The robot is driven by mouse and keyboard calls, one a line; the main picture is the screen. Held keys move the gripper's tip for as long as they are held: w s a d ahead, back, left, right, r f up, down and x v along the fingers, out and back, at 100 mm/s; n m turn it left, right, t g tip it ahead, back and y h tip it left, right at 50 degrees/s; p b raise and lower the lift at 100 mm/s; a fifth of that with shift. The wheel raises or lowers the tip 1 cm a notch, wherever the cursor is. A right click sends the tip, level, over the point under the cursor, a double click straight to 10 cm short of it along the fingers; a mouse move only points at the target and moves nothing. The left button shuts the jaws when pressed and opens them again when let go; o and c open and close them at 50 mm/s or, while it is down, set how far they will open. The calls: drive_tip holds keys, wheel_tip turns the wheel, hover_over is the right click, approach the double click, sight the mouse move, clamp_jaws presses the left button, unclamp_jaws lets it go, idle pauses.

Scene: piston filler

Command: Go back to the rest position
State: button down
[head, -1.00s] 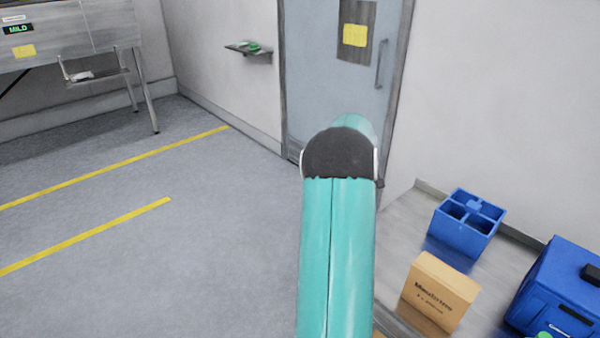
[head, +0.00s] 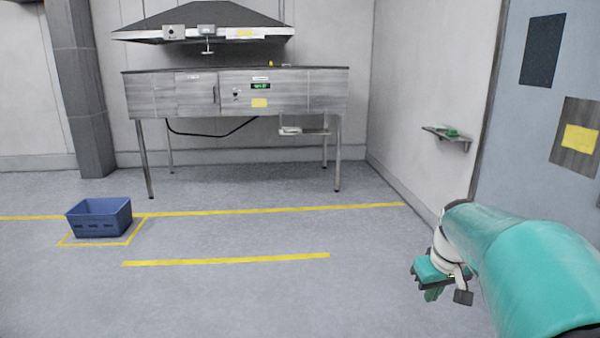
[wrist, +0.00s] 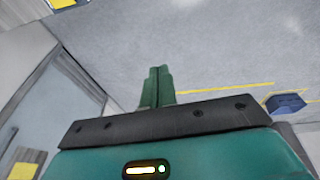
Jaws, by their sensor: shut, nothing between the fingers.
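My gripper (head: 433,292) is at the lower right of the head view, at the end of my teal arm, held above the grey floor. In the wrist view its two green fingers (wrist: 157,86) are together, with nothing between them. The fingers point over bare floor and touch nothing. No object is held. Part of the gripper is hidden behind its own wrist in the head view.
A steel bench (head: 235,95) with a small display stands at the back under a hood (head: 205,18). A blue crate (head: 99,218) sits on the floor at left. A wall shelf (head: 447,137) and a grey door (head: 545,100) are at right. The middle floor is clear.

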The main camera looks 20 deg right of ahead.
drive_tip(key=s+a+t, duration=0.1)
drive_tip(key=s+a, duration=0.3)
drive_tip(key=a, duration=0.4)
drive_tip(key=s+a+t, duration=0.1)
drive_tip(key=s+a, duration=0.3)
drive_tip(key=a, duration=0.4)
drive_tip(key=s+a+n+y, duration=0.1)
drive_tip(key=s+a, duration=0.3)
drive_tip(key=a, duration=0.5)
drive_tip(key=shift+s+r+t, duration=0.2)
drive_tip(key=shift+r+t, duration=0.2)
drive_tip(key=shift+r, duration=0.05)
drive_tip(key=shift+d, duration=0.1)
